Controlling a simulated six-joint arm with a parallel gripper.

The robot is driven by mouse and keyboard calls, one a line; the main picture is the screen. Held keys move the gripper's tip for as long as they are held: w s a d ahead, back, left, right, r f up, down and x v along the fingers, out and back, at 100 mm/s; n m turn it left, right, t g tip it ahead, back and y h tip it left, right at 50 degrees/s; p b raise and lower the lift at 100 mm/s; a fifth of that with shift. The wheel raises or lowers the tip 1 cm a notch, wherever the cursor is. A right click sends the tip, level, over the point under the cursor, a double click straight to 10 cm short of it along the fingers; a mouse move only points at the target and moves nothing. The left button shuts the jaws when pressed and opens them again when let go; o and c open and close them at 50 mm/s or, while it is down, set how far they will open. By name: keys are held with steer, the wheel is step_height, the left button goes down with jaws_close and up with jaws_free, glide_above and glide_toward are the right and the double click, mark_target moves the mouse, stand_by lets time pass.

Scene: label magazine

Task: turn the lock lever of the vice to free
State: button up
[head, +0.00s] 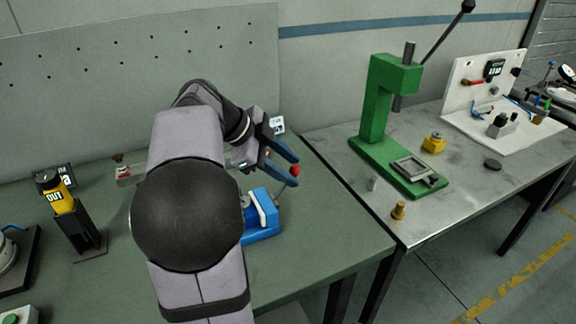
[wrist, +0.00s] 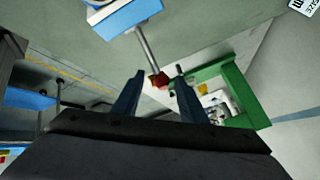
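The blue vice (head: 263,232) stands on the green bench, partly hidden behind my arm in the head view. It also shows at the top of the wrist view (wrist: 128,16). Its lock lever is a thin grey rod (wrist: 147,48) ending in a red knob (wrist: 159,80); the knob shows in the head view too (head: 295,170). My gripper (head: 296,172) is open, with its blue fingers on either side of the knob. In the wrist view the knob appears between the fingertips (wrist: 160,74). Whether either finger touches it, I cannot tell.
A black stand with a yellow OUT piece (head: 60,199) is at the left. A small red-topped fixture (head: 121,168) sits behind my arm. A green press (head: 375,110) stands on the grey table at the right. The green bench's front right is clear.

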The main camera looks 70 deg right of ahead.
steer(key=v, duration=0.7)
steer(key=shift+b, duration=0.35)
steer(key=shift+w+a+r, duration=0.1)
steer(key=shift+a, duration=0.05)
